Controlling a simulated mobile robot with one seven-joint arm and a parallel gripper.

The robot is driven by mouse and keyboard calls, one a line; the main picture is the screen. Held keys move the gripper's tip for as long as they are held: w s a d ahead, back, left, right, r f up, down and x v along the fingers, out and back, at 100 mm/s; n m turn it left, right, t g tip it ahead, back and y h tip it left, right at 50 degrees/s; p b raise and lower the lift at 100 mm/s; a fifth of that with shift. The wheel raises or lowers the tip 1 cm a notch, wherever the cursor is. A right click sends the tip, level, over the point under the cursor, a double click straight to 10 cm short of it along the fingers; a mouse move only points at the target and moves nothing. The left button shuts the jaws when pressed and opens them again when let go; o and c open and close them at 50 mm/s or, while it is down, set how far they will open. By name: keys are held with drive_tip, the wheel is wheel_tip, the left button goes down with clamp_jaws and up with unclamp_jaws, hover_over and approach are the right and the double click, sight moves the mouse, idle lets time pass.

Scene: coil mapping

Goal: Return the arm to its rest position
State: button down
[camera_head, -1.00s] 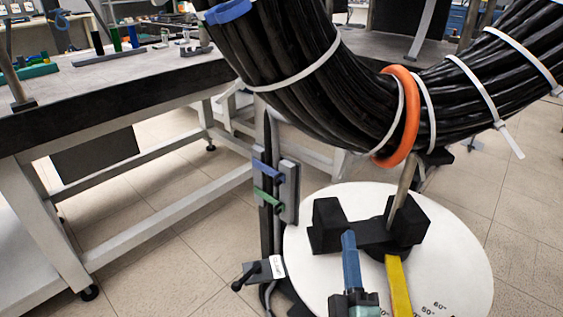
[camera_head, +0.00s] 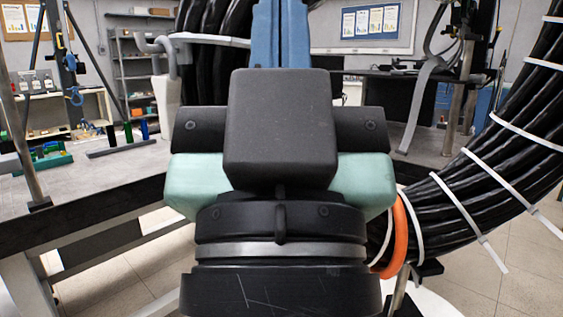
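My arm's end, with my gripper (camera_head: 280,130), fills the middle of the head view, very close to the camera. It shows as a black block with teal parts on either side and a black and silver round joint below. Its fingertips do not show clearly, so I cannot tell open from shut. A blue upright part (camera_head: 280,35) rises behind the block; I cannot tell whether it is held. A thick bundle of black cables (camera_head: 470,195) with white ties curves down at the right, with an orange ring (camera_head: 398,232) around it, partly hidden by my arm.
A dark-edged workbench (camera_head: 90,195) stands at the left, with a rack of coloured upright pieces (camera_head: 128,135). Another table (camera_head: 425,120) stands behind at the right. The white round board (camera_head: 428,303) shows only a sliver at the bottom. Shelves (camera_head: 145,60) stand at the back.

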wheel_tip(320, 180, up, 31)
drive_tip(key=p, duration=2.8)
drive_tip(key=shift+p, duration=0.4)
